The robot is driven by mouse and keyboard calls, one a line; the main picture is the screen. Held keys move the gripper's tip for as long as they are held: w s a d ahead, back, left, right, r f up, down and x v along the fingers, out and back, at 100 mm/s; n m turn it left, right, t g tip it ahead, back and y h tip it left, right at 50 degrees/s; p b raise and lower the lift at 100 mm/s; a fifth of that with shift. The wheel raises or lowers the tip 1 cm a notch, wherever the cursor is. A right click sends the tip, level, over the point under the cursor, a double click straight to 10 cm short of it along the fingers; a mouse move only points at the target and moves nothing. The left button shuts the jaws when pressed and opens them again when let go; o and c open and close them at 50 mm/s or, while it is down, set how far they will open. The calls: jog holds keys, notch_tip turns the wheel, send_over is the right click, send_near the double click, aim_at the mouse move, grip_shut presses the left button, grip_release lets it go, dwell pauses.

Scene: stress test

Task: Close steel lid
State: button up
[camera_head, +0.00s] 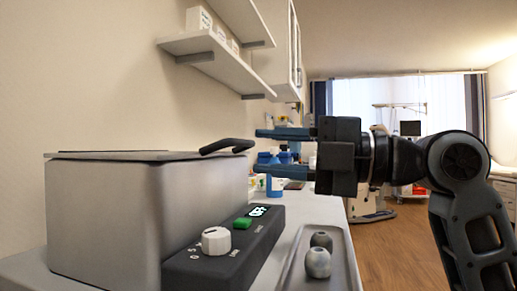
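The steel lid (125,156) lies flat, or nearly so, across the top of a grey steel box (110,215) at the left; any small gap at its edge cannot be made out. A black curved handle (227,146) sticks out from the lid's right side. My gripper (260,150) comes in from the right and points left. Its two blue fingers are spread apart, with nothing seen held between them. The tips are close to the handle's right end in the picture; I cannot tell whether they touch it.
Bottles (275,177) stand behind. Wall shelves (217,56) hang above.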

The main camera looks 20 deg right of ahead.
jog(key=v, duration=0.5)
jog(key=shift+f, duration=0.1)
dwell(0.4)
